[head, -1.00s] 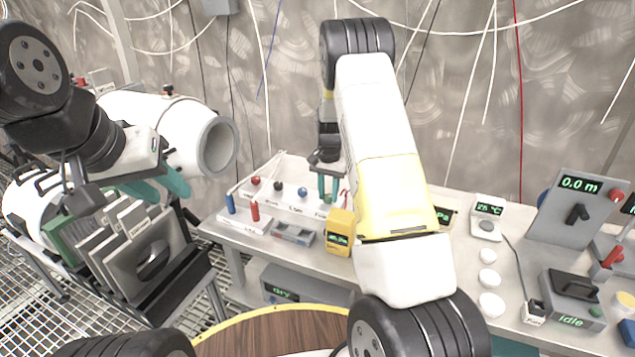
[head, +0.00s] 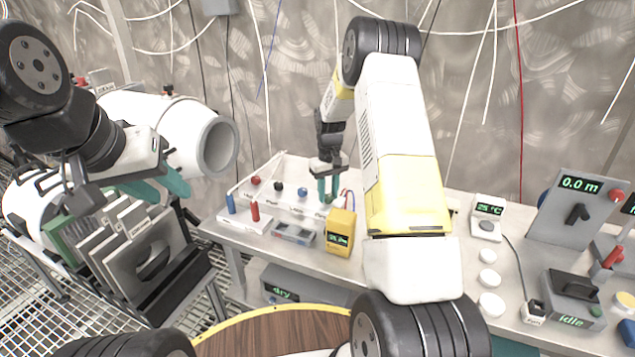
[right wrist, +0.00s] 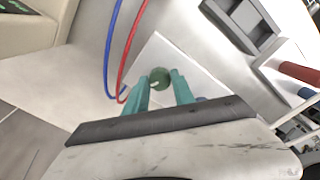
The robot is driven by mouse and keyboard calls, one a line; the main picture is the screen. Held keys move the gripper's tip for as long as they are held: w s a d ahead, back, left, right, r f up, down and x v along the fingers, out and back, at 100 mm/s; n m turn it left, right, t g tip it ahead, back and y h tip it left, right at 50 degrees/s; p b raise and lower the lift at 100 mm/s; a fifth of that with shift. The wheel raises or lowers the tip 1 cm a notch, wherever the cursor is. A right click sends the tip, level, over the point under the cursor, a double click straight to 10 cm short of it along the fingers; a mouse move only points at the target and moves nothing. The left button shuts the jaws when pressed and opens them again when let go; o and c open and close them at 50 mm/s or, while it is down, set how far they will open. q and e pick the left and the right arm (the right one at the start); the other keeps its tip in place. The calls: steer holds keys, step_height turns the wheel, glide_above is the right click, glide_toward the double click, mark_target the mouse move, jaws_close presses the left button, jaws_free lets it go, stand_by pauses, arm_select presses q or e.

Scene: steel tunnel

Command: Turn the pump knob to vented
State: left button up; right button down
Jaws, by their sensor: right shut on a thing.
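My right gripper (head: 328,190) is at the right part of the white tray (head: 262,206) on the bench. In the right wrist view its teal fingers (right wrist: 160,84) are shut on a round green piece (right wrist: 160,77). My left gripper (head: 164,188) is open and empty, near the rack of grey plates. A grey box with a black knob (head: 577,214) and a "0.0 m" display stands at the far right. A grey box reading "idle" (head: 572,313) with a black handle (head: 573,286) is in front of it. I cannot tell which knob is the pump's.
Red, black and blue round pieces (head: 303,191) stand along the tray. A yellow meter (head: 340,232) with red and blue leads stands beside my right gripper. White discs (head: 489,278) lie on the bench (head: 462,275). A white cylinder (head: 190,135) is at left.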

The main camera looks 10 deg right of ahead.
mark_target(328, 196)
steer(key=n, duration=0.5)
steer(key=shift+n, duration=0.4)
stand_by(0.4)
steer(key=c, duration=1.1)
jaws_free()
steer(key=shift+o, duration=0.2)
steer(key=shift+r, duration=3.9)
